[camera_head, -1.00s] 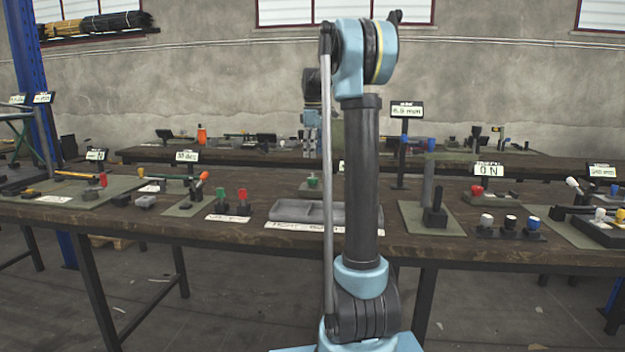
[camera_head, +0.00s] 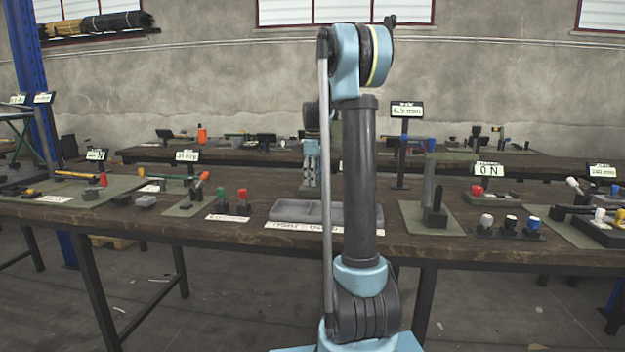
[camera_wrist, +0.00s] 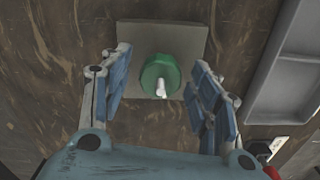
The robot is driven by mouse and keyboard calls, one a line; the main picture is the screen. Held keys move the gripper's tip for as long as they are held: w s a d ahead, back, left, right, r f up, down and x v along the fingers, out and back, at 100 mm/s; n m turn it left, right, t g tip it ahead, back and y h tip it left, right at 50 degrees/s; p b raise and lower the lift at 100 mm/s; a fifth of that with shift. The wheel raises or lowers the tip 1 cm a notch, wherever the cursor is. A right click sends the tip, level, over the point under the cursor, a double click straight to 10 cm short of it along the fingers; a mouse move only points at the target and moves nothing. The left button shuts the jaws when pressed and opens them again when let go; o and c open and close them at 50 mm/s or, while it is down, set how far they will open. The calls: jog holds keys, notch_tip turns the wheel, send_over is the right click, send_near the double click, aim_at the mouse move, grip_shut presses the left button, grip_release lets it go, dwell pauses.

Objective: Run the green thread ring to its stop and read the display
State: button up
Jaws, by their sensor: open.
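The green thread ring (camera_wrist: 156,72) sits on a metal stud (camera_wrist: 161,91) over a square grey plate (camera_wrist: 190,40) in the wrist view. My gripper (camera_wrist: 161,66) is open, with one finger left of the ring and one right of it, and gaps on both sides. I cannot tell whether the pads are level with the ring. In the head view my gripper (camera_head: 311,180) points down over the middle of the front bench and hides the ring. A display on a post (camera_head: 406,109) gives a reading in mm; its digits are hard to read.
A grey tray (camera_head: 290,211) is close to the ring's right; it also shows in the wrist view (camera_wrist: 268,75). A red and a green knob (camera_head: 243,200) stand left of the tray. Another display (camera_head: 488,170) stands at the right, above white, black and blue buttons (camera_head: 510,222).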

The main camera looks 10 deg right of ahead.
jog(key=shift+c, duration=0.2)
jog(key=c, duration=1)
jog(key=shift+m, duration=0.3)
jog(key=m, duration=0.7)
jog(key=shift+m, duration=0.4)
jog(key=m, duration=1.1)
jog(key=shift+w+a, duration=0.1)
jog(key=shift+a, duration=0.05)
jog(key=shift+m, duration=1.1)
